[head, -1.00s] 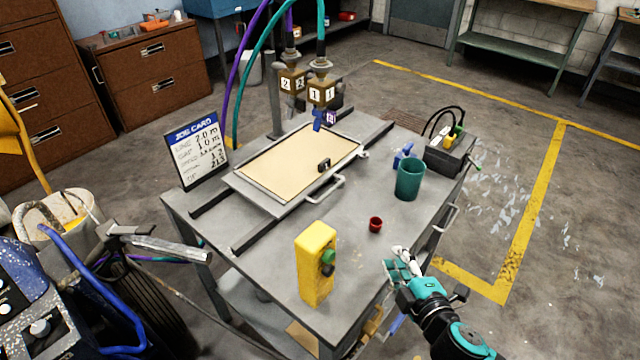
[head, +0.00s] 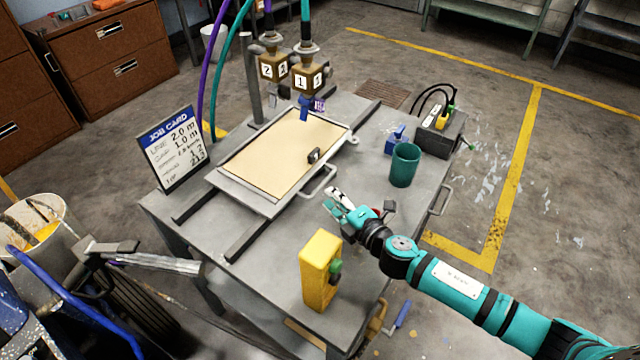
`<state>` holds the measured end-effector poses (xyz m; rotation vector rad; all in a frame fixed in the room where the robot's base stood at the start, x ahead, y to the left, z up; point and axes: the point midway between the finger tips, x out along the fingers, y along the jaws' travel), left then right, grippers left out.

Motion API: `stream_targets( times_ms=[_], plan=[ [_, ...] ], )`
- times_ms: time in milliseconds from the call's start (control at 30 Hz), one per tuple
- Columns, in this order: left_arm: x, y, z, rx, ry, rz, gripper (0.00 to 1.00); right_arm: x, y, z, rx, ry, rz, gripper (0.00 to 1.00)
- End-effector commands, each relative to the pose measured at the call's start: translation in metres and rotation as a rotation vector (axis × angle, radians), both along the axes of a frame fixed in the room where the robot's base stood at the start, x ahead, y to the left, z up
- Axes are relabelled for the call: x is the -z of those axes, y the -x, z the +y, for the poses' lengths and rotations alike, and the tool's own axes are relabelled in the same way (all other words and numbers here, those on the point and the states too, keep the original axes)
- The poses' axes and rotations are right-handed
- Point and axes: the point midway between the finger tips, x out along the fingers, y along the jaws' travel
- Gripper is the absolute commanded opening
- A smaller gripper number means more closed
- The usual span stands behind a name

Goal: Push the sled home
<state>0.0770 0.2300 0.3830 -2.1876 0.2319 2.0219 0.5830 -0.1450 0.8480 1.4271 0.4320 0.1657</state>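The sled (head: 213,177) is a flat grey tray with a tan sheet (head: 285,150) on it. It sits across two dark rails (head: 252,240) on the grey table. A bar handle (head: 322,183) sticks out from its right side, and a small black block (head: 314,155) lies near that edge. My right gripper (head: 333,203) is just in front of the handle, over the table. Its fingers look apart and empty; I cannot tell whether they touch the handle.
A yellow box with a green button (head: 320,270) stands at the front. A teal cup (head: 404,166) and a grey box with cables (head: 438,132) stand to the right. Two numbered nozzle blocks (head: 306,78) hang over the sled's far end. A job card (head: 173,148) stands left.

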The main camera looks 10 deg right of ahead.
Motion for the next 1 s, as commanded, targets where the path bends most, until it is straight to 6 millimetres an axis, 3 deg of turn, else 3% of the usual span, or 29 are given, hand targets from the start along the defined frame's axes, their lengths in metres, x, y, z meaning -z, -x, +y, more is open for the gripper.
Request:
stream_targets(
  times_ms=[133,400,733,900,1000],
  plan=[
    [-0.003,-0.024,0.004,-0.004,-0.003,-0.037,0.4,0.005,-0.028,0.012,0.001,-0.001,-0.001,0.21],
    [0.0,-0.016,0.006,-0.006,-0.006,-0.024,0.4,0.012,-0.056,0.023,0.0,-0.001,0.0,0.21],
    [0.001,-0.002,0.007,-0.006,-0.008,-0.004,0.4,0.013,-0.059,0.024,-0.001,-0.001,0.001,0.21],
    [0.001,-0.004,0.006,-0.004,-0.008,-0.006,0.4,0.013,-0.059,0.024,-0.001,-0.001,0.001,0.01],
    [0.001,-0.006,0.006,-0.003,-0.007,-0.009,0.4,0.012,-0.059,0.024,-0.001,-0.001,0.001,0.0]
  ],
)
